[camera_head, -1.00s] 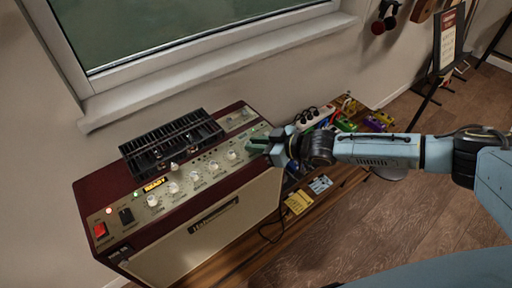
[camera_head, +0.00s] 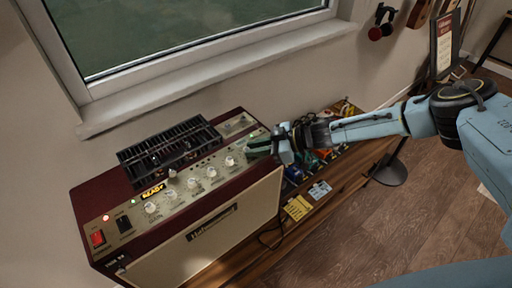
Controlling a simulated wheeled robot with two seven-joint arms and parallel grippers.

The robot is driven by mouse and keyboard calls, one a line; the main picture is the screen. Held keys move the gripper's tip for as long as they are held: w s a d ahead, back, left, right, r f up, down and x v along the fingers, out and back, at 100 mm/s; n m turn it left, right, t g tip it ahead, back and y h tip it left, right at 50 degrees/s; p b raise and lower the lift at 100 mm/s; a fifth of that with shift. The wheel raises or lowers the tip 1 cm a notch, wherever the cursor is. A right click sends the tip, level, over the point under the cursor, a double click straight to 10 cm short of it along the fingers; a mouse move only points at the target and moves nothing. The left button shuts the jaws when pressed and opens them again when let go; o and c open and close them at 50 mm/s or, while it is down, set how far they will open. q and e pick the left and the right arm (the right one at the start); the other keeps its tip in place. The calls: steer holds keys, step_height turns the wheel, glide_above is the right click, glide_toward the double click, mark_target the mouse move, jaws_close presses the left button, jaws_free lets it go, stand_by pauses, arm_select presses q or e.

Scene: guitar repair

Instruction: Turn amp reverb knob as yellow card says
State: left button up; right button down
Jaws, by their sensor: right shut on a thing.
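The amp (camera_head: 135,245) is a dark red box with a cream front, standing under the window. Its top panel carries a row of white knobs, among them one at the left (camera_head: 151,208) and one toward the right (camera_head: 230,161). My right gripper (camera_head: 250,149) is at the right end of this row, shut on a knob that its fingers hide. The yellow card (camera_head: 298,208) lies on the wooden bench right of the amp; its writing is too small to read. My left gripper is not in view.
A black grille (camera_head: 170,148) rises behind the knobs. A light blue card (camera_head: 319,190) and several colored pedals lie on the bench (camera_head: 345,192).

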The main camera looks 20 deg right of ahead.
steer(key=shift+w+r, duration=0.1)
stand_by(0.4)
steer(key=c, duration=1.3)
jaws_free()
steer(key=v, duration=1.3)
steer(key=shift+d+p, duration=0.15)
steer(key=shift+p, duration=0.15)
